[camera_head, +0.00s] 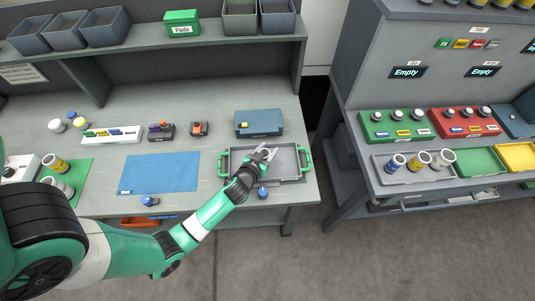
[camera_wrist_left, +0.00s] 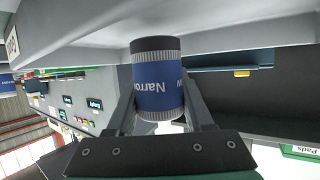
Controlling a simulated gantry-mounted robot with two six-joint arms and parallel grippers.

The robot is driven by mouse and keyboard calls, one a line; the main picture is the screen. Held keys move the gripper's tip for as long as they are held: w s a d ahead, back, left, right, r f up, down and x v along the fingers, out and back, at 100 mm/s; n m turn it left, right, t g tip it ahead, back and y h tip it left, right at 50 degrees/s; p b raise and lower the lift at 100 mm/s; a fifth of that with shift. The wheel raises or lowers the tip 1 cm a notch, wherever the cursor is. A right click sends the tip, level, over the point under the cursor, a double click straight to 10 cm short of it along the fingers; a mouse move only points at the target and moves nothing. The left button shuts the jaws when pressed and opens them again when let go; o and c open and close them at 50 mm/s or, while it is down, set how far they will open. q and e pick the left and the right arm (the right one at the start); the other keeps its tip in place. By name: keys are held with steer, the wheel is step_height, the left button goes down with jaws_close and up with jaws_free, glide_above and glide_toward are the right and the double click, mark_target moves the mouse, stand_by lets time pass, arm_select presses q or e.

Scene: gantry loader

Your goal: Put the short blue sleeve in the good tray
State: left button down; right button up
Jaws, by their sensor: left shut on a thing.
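My left gripper (camera_head: 265,155) is over the grey tray with green handles (camera_head: 292,178), on the left bench. In the left wrist view it is shut on a blue sleeve (camera_wrist_left: 156,88) with ribbed metal ends, a dark top and white lettering starting "Narro". In the head view the held sleeve is largely hidden by the gripper. Another blue-banded sleeve (camera_head: 396,162) stands in a grey tray at the right bench, beside yellow-banded ones (camera_head: 420,160). A green tray (camera_head: 481,161) lies right of it. My right gripper is not in view.
A blue mat (camera_head: 160,173) lies left of the handled tray. A blue box (camera_head: 258,123) stands behind it. Small blue-topped items (camera_head: 263,193) sit near the front edge. A gap separates the two benches.

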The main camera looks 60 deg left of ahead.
arm_select(q)
steer(key=shift+f, duration=0.8)
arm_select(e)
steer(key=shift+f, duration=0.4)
arm_select(q)
steer(key=shift+f, duration=0.15)
steer(key=c, duration=0.6)
jaws_free()
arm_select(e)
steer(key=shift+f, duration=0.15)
arm_select(q)
steer(key=shift+r, duration=0.2)
steer(key=v, duration=1.2)
steer(key=shift+p, duration=0.4)
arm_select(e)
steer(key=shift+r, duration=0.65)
